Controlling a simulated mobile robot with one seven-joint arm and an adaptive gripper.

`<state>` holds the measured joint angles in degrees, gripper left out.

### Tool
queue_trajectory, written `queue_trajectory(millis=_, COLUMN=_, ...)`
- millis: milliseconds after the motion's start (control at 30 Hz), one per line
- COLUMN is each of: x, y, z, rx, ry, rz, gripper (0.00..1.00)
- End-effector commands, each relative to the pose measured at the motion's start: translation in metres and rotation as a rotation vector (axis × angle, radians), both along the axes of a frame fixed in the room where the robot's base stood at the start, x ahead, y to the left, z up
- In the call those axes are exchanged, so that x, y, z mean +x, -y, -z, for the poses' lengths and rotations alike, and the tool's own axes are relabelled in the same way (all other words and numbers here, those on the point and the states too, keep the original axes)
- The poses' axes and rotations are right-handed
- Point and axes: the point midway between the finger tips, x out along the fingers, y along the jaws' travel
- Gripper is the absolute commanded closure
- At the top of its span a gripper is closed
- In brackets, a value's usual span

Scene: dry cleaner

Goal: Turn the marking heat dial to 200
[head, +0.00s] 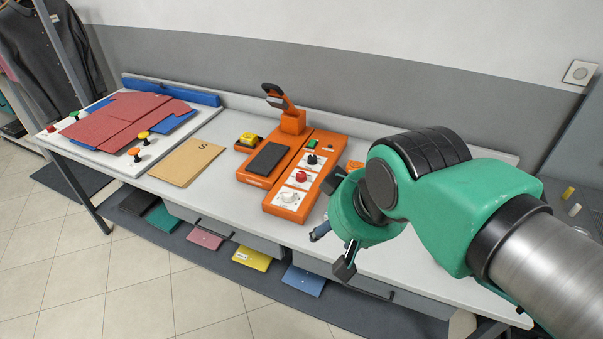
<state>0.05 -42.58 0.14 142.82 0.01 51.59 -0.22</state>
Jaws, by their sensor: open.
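An orange marking machine (272,176) stands on the white table. Its right-hand panel carries three dials in a row: a black dial (312,160) at the back, a red dial (301,177) in the middle and a white dial (289,197) at the front. Their scales and labels are too small to read, so I cannot tell which is the marking heat dial or where it points. My gripper (331,250) is open and empty, to the right of and in front of the panel, apart from the dials.
A yellow button box (248,140) and a tan folder marked S (187,162) lie left of the machine. A press board with red panels (125,118) is at the far left. Colored folders, including a yellow one (252,258), lie on the shelf below. The table front is clear.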

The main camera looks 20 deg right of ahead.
Motion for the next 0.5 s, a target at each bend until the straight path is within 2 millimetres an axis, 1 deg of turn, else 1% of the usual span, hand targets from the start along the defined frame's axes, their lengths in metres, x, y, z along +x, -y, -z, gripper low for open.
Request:
queue_trajectory(millis=167, x=0.016, y=0.002, z=-0.011, rx=-0.007, ry=-0.019, rz=-0.010, gripper=0.50)
queue_trajectory(millis=267, x=0.032, y=0.003, z=-0.020, rx=-0.016, ry=-0.037, rz=-0.021, gripper=0.50)
queue_trajectory(millis=367, x=0.053, y=0.006, z=-0.030, rx=-0.025, ry=-0.059, rz=-0.036, gripper=0.50)
queue_trajectory(millis=500, x=0.087, y=0.010, z=-0.042, rx=-0.040, ry=-0.093, rz=-0.059, gripper=0.50)
